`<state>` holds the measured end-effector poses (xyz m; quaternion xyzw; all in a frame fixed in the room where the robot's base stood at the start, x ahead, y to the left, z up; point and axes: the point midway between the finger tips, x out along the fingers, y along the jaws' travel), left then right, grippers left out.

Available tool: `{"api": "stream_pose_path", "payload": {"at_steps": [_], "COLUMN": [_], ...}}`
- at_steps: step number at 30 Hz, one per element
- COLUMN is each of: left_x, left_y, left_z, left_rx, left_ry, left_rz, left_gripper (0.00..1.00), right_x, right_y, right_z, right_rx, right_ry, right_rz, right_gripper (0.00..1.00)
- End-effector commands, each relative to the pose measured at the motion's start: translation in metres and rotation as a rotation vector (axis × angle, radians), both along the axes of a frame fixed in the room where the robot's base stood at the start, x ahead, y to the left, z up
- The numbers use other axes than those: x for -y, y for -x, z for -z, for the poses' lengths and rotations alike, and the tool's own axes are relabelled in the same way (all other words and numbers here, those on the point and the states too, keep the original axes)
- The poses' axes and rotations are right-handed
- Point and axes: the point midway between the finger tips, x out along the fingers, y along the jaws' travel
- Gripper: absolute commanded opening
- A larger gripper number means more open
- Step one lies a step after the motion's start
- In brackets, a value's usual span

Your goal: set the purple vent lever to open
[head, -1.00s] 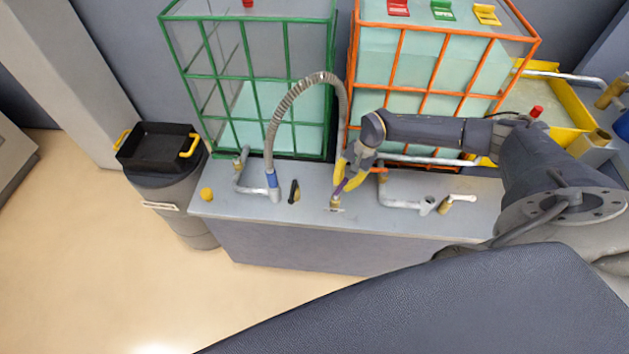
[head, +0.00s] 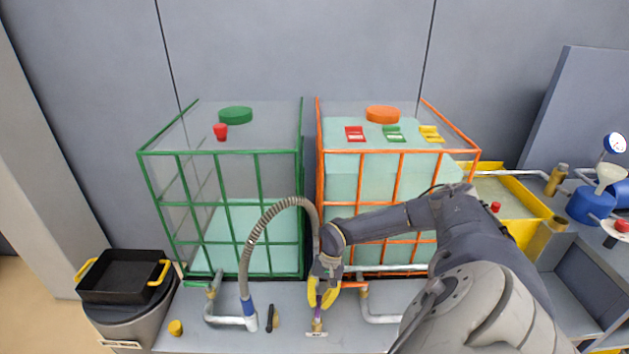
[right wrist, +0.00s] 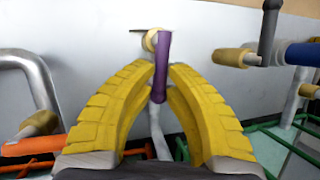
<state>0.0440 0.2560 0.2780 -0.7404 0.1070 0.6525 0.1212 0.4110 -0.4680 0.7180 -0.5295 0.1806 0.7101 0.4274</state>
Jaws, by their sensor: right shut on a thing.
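The purple vent lever (head: 318,309) stands on a brass fitting on the grey bench, in front of the gap between the green and orange cages. My right gripper (head: 323,297) is at its upper end. In the right wrist view, the purple lever (right wrist: 163,60) runs from its brass fitting in between the yellow fingertips of my right gripper (right wrist: 160,80). The fingers are shut on the lever's free end. A small label plate (head: 316,334) lies at the lever's foot; its text is too small to read. My left gripper is not in view.
A black-handled valve (head: 270,318) and a flexible hose (head: 257,232) with a blue sleeve stand just left of the lever. An orange handle (head: 354,285) sits close on the right. The green cage (head: 303,200) and orange cage (head: 318,180) rise behind.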

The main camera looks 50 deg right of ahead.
Motion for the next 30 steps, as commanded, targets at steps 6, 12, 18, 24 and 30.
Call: {"api": "stream_pose_path", "payload": {"at_steps": [6, 12, 18, 24, 30], "left_x": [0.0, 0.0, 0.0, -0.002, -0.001], "left_y": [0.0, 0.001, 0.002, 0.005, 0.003], "left_z": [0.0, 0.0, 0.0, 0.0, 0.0], "left_rx": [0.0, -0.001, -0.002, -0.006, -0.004], "left_ry": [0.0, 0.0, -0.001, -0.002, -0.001], "left_rz": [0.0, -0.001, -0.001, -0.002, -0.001], "left_gripper": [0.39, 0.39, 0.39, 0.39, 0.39], "right_x": [-0.002, -0.002, -0.001, 0.002, 0.012], "right_y": [0.004, 0.003, 0.001, 0.0, -0.002], "right_z": [0.002, 0.002, 0.001, -0.004, -0.027], "right_rx": [-0.009, -0.007, -0.004, -0.001, 0.0], "right_ry": [-0.002, -0.002, -0.001, 0.0, 0.0], "right_rz": [-0.003, -0.002, -0.001, -0.001, 0.0], "right_gripper": [0.0, 0.31, 0.39, 0.39, 0.39]}}
